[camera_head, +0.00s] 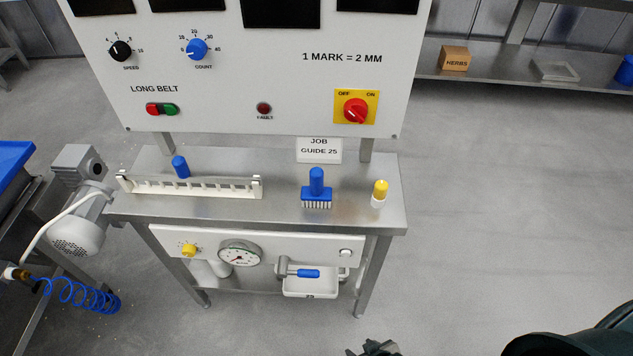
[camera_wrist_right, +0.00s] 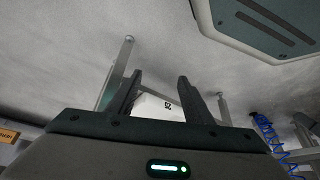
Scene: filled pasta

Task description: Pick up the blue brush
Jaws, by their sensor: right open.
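The blue brush (camera_head: 316,190) stands upright on the steel table (camera_head: 285,210), with its round blue handle up and its pale bristles down. My right gripper (camera_head: 373,349) shows only as a dark tip at the bottom edge of the head view, well below and apart from the brush. In the right wrist view my right gripper (camera_wrist_right: 157,85) has its two fingers spread, with nothing between them. The brush cannot be made out in the right wrist view. My left gripper is not in view.
Left of the brush is a white slotted rail (camera_head: 200,187) with a blue knob (camera_head: 181,167) behind it. A yellow-capped bottle (camera_head: 379,193) stands close on its right. A job guide sign (camera_head: 319,150) and control panel (camera_head: 240,70) rise behind. The floor (camera_head: 500,220) at right is clear.

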